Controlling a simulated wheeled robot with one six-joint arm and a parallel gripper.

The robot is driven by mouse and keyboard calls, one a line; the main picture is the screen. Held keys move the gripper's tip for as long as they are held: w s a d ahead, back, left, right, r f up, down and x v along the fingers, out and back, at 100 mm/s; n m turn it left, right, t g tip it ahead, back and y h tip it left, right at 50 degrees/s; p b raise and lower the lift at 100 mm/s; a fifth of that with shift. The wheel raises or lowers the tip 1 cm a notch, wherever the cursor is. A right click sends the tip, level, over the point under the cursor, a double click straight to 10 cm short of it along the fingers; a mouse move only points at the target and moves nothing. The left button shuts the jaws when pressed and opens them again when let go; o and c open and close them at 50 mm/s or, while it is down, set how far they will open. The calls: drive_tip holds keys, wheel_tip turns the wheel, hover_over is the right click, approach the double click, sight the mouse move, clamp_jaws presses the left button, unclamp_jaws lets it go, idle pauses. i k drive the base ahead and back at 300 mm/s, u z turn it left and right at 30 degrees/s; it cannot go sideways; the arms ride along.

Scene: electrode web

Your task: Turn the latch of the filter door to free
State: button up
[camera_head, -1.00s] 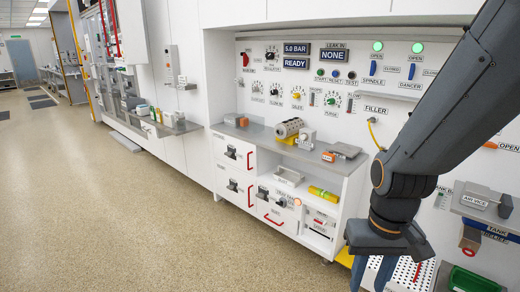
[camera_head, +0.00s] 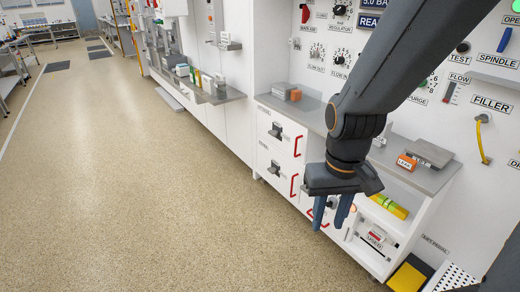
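The white cabinet (camera_head: 266,150) under the grey counter has doors with dark latches and red handles. The upper latch (camera_head: 276,131) and the lower latch (camera_head: 273,168) are both left of my arm. Small labels beside them are too small to read, so I cannot tell which door is the filter door or how its latch is set. My gripper (camera_head: 331,220) points down with its two blue fingers apart and nothing seen between them. It is in front of the cabinet's right part in the picture, right of both latches, and hides part of the front there.
Red handles (camera_head: 297,146) stick out from the doors. The counter (camera_head: 310,107) holds small items, including an orange-fronted block (camera_head: 406,162). A yellow pedal (camera_head: 407,278) is at lower right. The speckled floor (camera_head: 150,200) at left is clear.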

sight(272, 171)
drive_tip(key=z, duration=0.05)
drive_tip(key=k, duration=0.55)
drive_tip(key=u, duration=1.15)
drive_tip(key=i, duration=1.45)
drive_tip(key=u, duration=0.7)
drive_tip(key=i, duration=1.7)
drive_tip(key=z, duration=0.8)
drive_tip(key=i, duration=0.85)
drive_tip(key=z, duration=1.45)
drive_tip(key=i, duration=0.55)
drive_tip(key=z, duration=0.5)
